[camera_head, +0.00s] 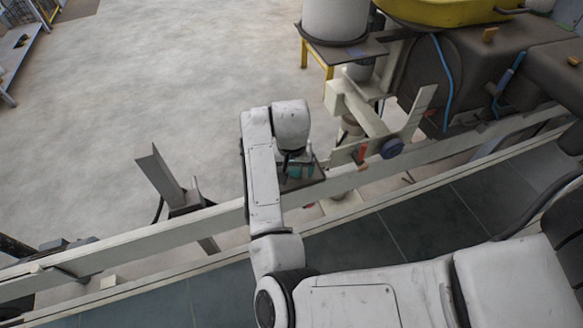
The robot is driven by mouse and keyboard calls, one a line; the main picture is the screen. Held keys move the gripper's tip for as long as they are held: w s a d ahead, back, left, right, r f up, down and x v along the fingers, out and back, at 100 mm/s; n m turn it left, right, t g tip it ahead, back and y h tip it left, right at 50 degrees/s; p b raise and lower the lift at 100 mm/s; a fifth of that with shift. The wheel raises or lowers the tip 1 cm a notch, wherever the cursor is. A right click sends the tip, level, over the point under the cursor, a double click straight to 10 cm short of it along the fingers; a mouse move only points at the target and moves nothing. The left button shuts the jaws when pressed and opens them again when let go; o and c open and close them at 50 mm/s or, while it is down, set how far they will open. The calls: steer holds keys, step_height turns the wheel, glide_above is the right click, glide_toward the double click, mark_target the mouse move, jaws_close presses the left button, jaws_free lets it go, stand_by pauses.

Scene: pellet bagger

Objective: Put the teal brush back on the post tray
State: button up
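A small teal block, which looks like the teal brush (299,170), shows just below and right of my wrist. It is at a small dark tray (311,182) beside the cream rail; whether the brush rests on the tray or is held over it I cannot tell. My gripper (287,166) points down at the brush, its dark fingers mostly hidden by my own white wrist and arm. I cannot see whether the fingers are apart or closed on the brush.
A long cream rail (150,240) crosses in front of me. A grey upright post (164,178) stands left of my arm. Right of the tray are a cream bracket (368,118), an orange-red piece (362,154) and brown machinery (470,70). Open floor (170,80) lies beyond.

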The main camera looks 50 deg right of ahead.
steer(key=shift+r, duration=0.1)
step_height(320, 180, up, 12)
steer(key=a, duration=0.1)
steer(key=s+d+n+h, duration=0.2)
steer(key=s+d, duration=0.1)
steer(key=d, duration=0.1)
steer(key=s+a+f+n+y, duration=0.3)
steer(key=s+a+f+n, duration=0.5)
steer(key=s+a+f, duration=0.7)
steer(key=shift+s+a+f+n+b, duration=0.15)
steer(key=shift+s+a+n+b, duration=0.3)
steer(key=shift+s, duration=0.4)
steer(key=shift+d, duration=0.1)
